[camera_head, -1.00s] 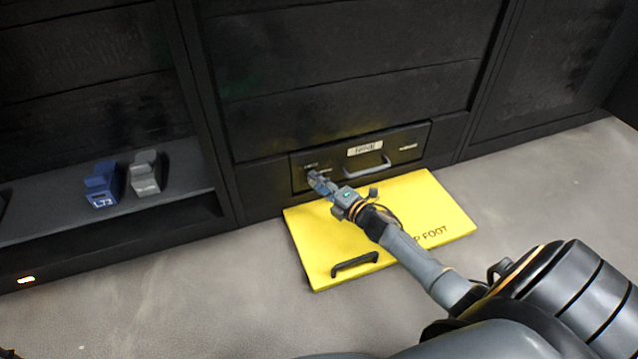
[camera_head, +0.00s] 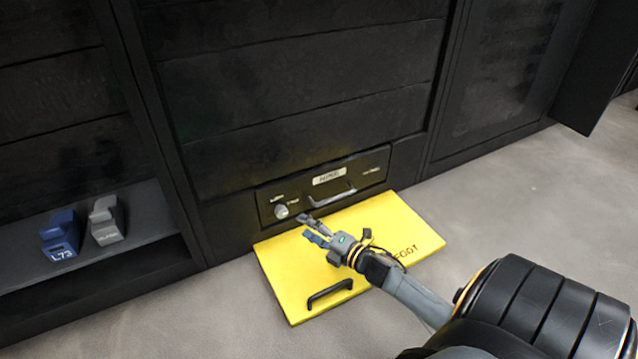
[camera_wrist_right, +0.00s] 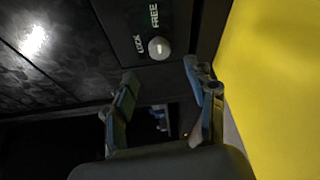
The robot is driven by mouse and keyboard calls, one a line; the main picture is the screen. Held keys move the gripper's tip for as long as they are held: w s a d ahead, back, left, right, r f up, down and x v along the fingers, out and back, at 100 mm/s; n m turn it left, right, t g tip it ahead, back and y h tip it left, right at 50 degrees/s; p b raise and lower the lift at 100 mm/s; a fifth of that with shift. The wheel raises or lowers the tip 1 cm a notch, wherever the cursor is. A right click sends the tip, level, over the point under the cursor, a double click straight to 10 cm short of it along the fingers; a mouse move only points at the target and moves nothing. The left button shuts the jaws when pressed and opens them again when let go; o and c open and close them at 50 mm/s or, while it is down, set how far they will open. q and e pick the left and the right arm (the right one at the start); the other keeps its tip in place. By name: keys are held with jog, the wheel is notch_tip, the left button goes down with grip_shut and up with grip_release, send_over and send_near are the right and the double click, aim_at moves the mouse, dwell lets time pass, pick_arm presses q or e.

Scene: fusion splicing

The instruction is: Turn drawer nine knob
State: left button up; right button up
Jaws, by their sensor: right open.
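The drawer (camera_head: 345,180) is a black front low in the dark cabinet, with a pale label (camera_head: 328,176) and a grey bar handle (camera_head: 333,198). Its round grey knob (camera_head: 281,211) is at the left end of the front. In the right wrist view the knob (camera_wrist_right: 159,48) sits beside the words LOCK and FREE, with a light mark across it. My right gripper (camera_head: 308,228) is open and empty, to the right of and a little below the knob, apart from it. In the right wrist view its two fingers (camera_wrist_right: 160,90) are spread, with the knob beyond the gap. My left gripper is out of view.
A yellow panel (camera_head: 290,270) with a black handle (camera_head: 330,293) and partly hidden lettering lies below the drawer, under my right arm. A blue block (camera_head: 60,236) and a grey block (camera_head: 106,222) sit on the left shelf. Grey floor is clear in front.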

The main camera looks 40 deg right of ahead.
jog(key=shift+s+d+r, duration=0.1)
jog(key=shift+s+d, duration=0.05)
jog(key=shift+s, duration=0.8)
jog(key=shift+s+d+r, duration=0.1)
jog(key=shift+s, duration=0.8)
